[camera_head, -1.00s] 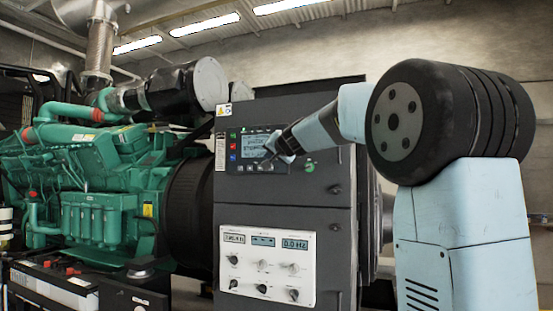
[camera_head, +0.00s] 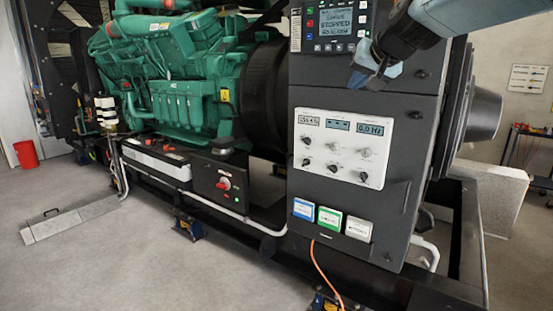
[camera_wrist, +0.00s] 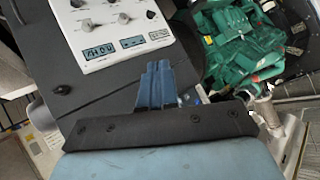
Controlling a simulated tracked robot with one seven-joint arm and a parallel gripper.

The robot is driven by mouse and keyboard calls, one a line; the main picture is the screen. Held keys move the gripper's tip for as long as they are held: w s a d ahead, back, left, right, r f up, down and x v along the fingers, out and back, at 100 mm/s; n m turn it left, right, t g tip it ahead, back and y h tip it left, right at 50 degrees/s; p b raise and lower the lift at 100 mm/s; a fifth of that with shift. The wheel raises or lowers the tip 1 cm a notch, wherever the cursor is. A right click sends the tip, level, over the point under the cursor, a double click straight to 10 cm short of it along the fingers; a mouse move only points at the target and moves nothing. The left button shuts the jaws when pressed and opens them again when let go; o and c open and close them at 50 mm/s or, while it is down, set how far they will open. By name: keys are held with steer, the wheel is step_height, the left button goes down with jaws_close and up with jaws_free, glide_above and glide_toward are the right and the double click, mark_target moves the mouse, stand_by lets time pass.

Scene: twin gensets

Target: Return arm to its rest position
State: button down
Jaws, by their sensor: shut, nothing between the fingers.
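My gripper (camera_head: 366,67) is at the upper right in the head view, in front of the dark control cabinet (camera_head: 415,190), close to the right side of its display panel (camera_head: 335,25). The display reads "STOPPED". In the wrist view my gripper (camera_wrist: 157,72) shows as blue fingers held together, shut and empty. There the white meter panel (camera_wrist: 115,28) appears at the upper left, seen upside down. The same white meter panel (camera_head: 343,147) shows whole in the head view, below my gripper. Most of my arm is out of the head view.
A green engine (camera_head: 180,70) stands left of the cabinet on a dark base frame. Blue, green and white boxes (camera_head: 329,217) sit low on the cabinet. An orange cable (camera_head: 322,265) hangs to the floor. A red bucket (camera_head: 26,154) stands at far left. The floor (camera_head: 110,265) at front left is clear.

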steer(key=s+d+f+n+g+h, duration=0.1)
steer(key=s+d+f+g, duration=0.1)
steer(key=s+f, duration=0.8)
steer(key=s+d+f+g+h, duration=0.2)
steer(key=s+f, duration=0.8)
steer(key=s, duration=0.5)
steer(key=shift+d+f+n+g, duration=0.25)
steer(key=shift+n+g, duration=0.15)
steer(key=shift+g, duration=0.3)
